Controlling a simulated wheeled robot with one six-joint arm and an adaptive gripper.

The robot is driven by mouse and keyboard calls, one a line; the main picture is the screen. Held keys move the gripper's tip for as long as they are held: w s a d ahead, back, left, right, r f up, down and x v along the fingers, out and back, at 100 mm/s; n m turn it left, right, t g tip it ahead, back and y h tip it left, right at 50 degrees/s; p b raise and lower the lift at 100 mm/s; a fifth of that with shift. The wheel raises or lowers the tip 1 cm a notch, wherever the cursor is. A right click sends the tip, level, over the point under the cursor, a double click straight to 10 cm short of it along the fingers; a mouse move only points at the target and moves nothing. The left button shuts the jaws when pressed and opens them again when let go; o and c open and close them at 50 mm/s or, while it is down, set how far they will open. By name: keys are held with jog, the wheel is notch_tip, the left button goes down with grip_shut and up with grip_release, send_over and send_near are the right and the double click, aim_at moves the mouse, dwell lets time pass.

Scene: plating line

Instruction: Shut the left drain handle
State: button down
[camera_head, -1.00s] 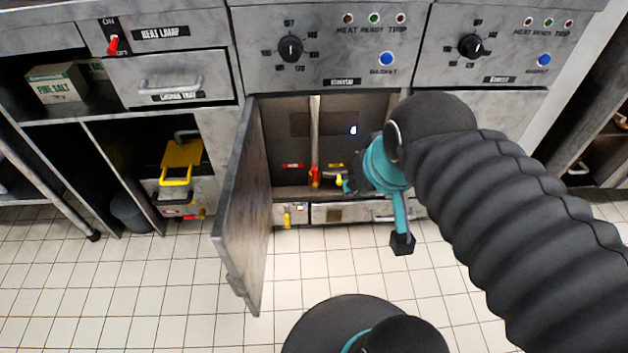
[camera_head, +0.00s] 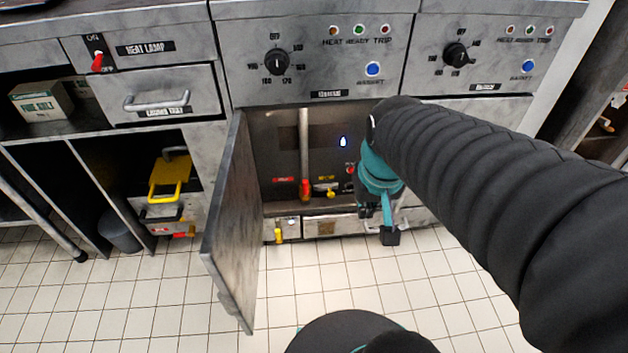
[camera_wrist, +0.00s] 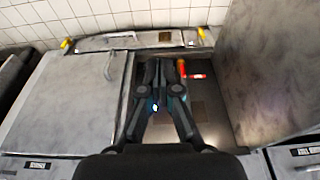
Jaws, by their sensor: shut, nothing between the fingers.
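The left drain handle (camera_head: 305,189) is red and stands upright, in line with the vertical pipe above it, inside the open cabinet. A red label lies beside it. It also shows in the wrist view (camera_wrist: 182,68), just right of the fingertips. My gripper (camera_wrist: 163,64) is shut and empty, reaching into the cabinet. Whether it touches the red handle I cannot tell. In the head view my wrist and arm hide the fingers. A yellow handle (camera_head: 326,192) lies sideways to the right of the red one; I cannot make it out in the wrist view.
The open cabinet door (camera_head: 232,225) stands out to the left of the opening. The closed neighbouring door (camera_wrist: 65,100) shows in the wrist view. A small yellow valve (camera_head: 278,236) sits low at the front. A yellow-handled item (camera_head: 170,178) is in the left bay. The tiled floor is clear.

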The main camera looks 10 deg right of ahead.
notch_tip(320, 180, down, 9)
jog(key=w+d+m+g+y+b, duration=0.1)
jog(key=w+d+m+g+y, duration=0.1)
jog(key=w+m+g, duration=0.1)
jog(key=m+t+y+b, duration=0.3)
jog(key=m+t+y, duration=0.1)
jog(key=t+y, duration=0.8)
send_near(305, 187)
jog(key=d, duration=0.2)
jog(key=d+f, duration=0.1)
jog(key=d, duration=0.1)
jog(key=shift+s, duration=0.25)
jog(key=shift+n, duration=0.3)
jog(key=p+x, duration=0.1)
jog(key=x, duration=0.9)
jog(key=shift+w+r, duration=0.1)
